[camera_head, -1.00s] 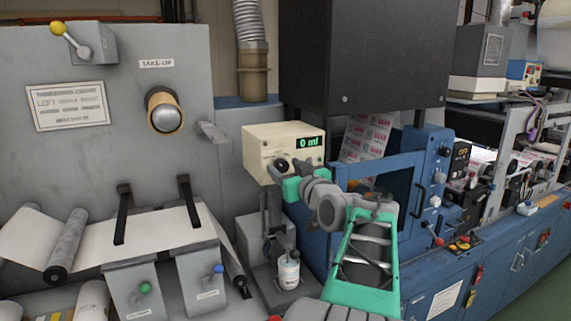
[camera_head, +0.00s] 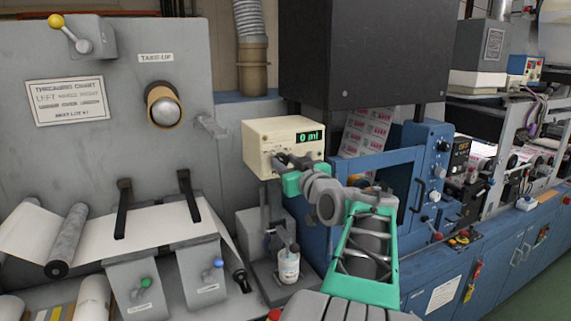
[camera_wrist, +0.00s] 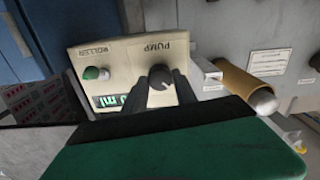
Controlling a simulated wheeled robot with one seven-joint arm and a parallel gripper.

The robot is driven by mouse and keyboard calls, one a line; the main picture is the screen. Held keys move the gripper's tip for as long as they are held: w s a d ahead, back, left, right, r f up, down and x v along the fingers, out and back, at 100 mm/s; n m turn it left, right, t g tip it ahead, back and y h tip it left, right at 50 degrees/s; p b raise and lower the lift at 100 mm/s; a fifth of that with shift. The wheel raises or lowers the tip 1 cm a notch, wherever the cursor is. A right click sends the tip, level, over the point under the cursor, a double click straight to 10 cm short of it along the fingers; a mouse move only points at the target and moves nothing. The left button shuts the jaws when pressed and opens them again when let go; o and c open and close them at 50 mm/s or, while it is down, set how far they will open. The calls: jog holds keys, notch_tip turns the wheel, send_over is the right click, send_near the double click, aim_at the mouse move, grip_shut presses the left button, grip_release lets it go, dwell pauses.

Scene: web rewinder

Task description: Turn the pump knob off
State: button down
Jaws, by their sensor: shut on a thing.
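The pump box (camera_head: 262,134) is a cream unit with a green display (camera_head: 309,137) that reads 0 ml. In the wrist view its face (camera_wrist: 120,60) shows upside down, with a dark round knob (camera_wrist: 160,76) under the PUMP label and a green button (camera_wrist: 95,73) by the ROLLER label. My gripper (camera_wrist: 172,88) is shut on the pump knob, with a finger on each side of it. A pale mark shows on the knob's face. In the head view my gripper (camera_head: 280,162) is at the box's front and hides the knob.
A small white bottle (camera_head: 289,266) stands below the box. The take-up core (camera_head: 163,106) is on the grey panel at left. Blue machine frame (camera_head: 375,160) stands close on the right of my arm.

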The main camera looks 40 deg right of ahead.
jog(key=shift+m+b, duration=0.3)
jog(key=m+b, duration=0.2)
jog(key=m, duration=0.1)
jog(key=shift+f+m, duration=0.1)
jog(key=shift+m, duration=0.2)
jog(key=shift+m+b, duration=0.35)
jog(key=shift+m, duration=1.95)
jog(key=c, duration=1)
grip_release()
jog(key=b+v, duration=0.2)
jog(key=v, duration=0.5)
jog(key=shift+s+b, duration=0.3)
jog(key=shift+s, duration=0.1)
